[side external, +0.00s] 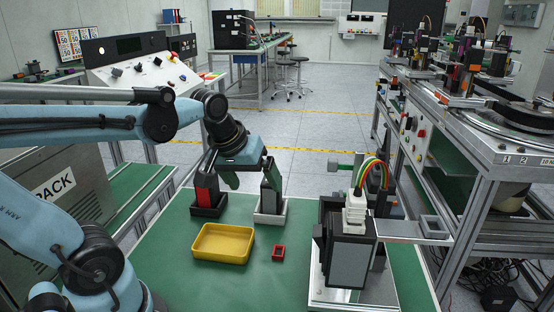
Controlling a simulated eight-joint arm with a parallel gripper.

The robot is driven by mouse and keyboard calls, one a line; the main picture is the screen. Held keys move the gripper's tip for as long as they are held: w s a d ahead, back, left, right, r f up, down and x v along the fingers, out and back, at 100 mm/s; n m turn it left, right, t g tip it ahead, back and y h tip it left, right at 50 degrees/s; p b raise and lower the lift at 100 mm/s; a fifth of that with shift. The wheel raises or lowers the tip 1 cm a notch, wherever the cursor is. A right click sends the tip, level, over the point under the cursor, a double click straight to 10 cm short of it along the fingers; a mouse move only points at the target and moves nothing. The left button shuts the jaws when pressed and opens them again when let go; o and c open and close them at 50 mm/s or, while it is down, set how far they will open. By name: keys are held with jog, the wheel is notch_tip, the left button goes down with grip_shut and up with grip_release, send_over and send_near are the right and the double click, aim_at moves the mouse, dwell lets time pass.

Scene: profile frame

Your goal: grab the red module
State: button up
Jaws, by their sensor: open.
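The red module (204,197) stands upright in a small black holder (208,211), left of the middle of the green table. It shows a red side face beside a dark face. My gripper (241,180) is open above and between this module and a grey module (271,200) in a white holder (270,217). Its fingers point down. The one nearer the red module partly overlaps it in the picture, and I cannot tell whether they touch. The upper part of the red module is hard to make out.
A yellow tray (223,261) and a small red square frame (278,253) lie in front of the holders. A tall dark device (350,255) with coloured wires stands at the right. The green table (180,275) is bare at front left. A workbench (510,150) flanks the right side.

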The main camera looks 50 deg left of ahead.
jog(key=w+a+r+n+g, duration=0.1)
jog(key=a+r+n+g, duration=0.15)
jog(key=a+n, duration=0.75)
jog(key=n+g+h, duration=0.1)
jog(key=n+g, duration=0.2)
jog(key=n, duration=0.6)
send_over(208, 190)
jog(key=w+a, duration=0.2)
jog(key=a, duration=0.1)
jog(key=shift+s+d+f+t, duration=0.15)
jog(key=shift+s+f+t, duration=0.1)
jog(key=shift+f, duration=0.2)
jog(key=shift+a+f+n, duration=0.15)
jog(key=shift+a+n, duration=0.05)
jog(key=shift+n, duration=0.2)
jog(key=shift+f, duration=0.4)
notch_tip(208, 190, down, 6)
jog(key=shift+r, duration=0.1)
jog(key=shift+s+f, duration=0.15)
jog(key=shift+f, duration=1.15)
jog(key=shift+s+f, duration=0.1)
jog(key=shift+f, duration=1.2)
jog(key=c, duration=1.2)
jog(key=shift+r, duration=0.1)
